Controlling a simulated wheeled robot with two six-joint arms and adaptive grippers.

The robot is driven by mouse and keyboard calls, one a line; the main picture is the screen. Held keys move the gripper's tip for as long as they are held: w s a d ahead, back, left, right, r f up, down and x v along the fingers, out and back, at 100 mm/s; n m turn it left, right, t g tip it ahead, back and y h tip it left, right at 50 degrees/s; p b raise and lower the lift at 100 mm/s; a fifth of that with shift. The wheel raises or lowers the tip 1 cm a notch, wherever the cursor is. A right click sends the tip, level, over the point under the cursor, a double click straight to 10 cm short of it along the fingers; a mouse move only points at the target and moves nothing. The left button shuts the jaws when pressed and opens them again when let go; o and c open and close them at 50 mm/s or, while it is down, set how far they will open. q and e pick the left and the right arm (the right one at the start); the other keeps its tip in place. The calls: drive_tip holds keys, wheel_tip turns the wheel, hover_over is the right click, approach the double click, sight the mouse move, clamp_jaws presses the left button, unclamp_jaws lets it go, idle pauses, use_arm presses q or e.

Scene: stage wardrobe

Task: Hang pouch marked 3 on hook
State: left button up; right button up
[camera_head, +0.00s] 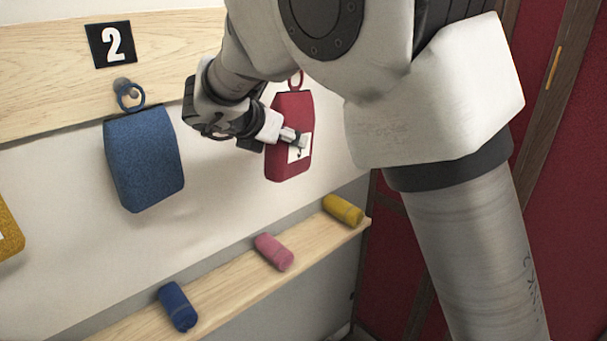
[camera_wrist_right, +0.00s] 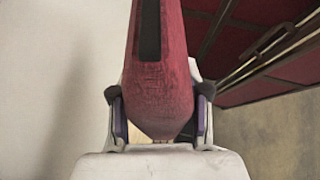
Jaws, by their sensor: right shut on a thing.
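A red pouch (camera_head: 291,112) with a red ring (camera_head: 297,80) on top hangs upright near the wall, right of the blue pouch. It bears a white label whose mark is partly covered by my gripper. My right gripper (camera_head: 299,141) is shut on the red pouch. In the right wrist view the pouch (camera_wrist_right: 164,95) sits between the two fingers (camera_wrist_right: 160,120). My arm covers the board behind the ring, so its hook is hidden and I cannot tell whether the ring is on it. My left gripper is out of view.
A blue pouch (camera_head: 142,160) hangs by its ring from a peg under a black "2" plate (camera_head: 111,44) on the wooden board (camera_head: 45,82). A yellow pouch (camera_head: 8,230) shows at the left edge. Blue, pink and yellow rolls lie on the shelf (camera_head: 222,291) below.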

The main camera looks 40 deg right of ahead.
sight(290, 122)
drive_tip(key=r, duration=0.1)
drive_tip(key=s+d+r, duration=0.1)
drive_tip(key=shift+s+r, duration=0.2)
drive_tip(key=shift+r, duration=0.1)
drive_tip(key=shift+w, duration=0.1)
use_arm(q)
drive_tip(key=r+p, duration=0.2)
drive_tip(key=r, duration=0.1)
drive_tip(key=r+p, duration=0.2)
drive_tip(key=p, duration=0.1)
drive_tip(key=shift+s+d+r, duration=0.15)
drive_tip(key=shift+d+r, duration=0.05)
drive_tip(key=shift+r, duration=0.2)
use_arm(e)
drive_tip(key=w+a+f, duration=0.1)
drive_tip(key=w+f, duration=0.1)
drive_tip(key=w, duration=0.8)
drive_tip(key=shift+a, duration=0.1)
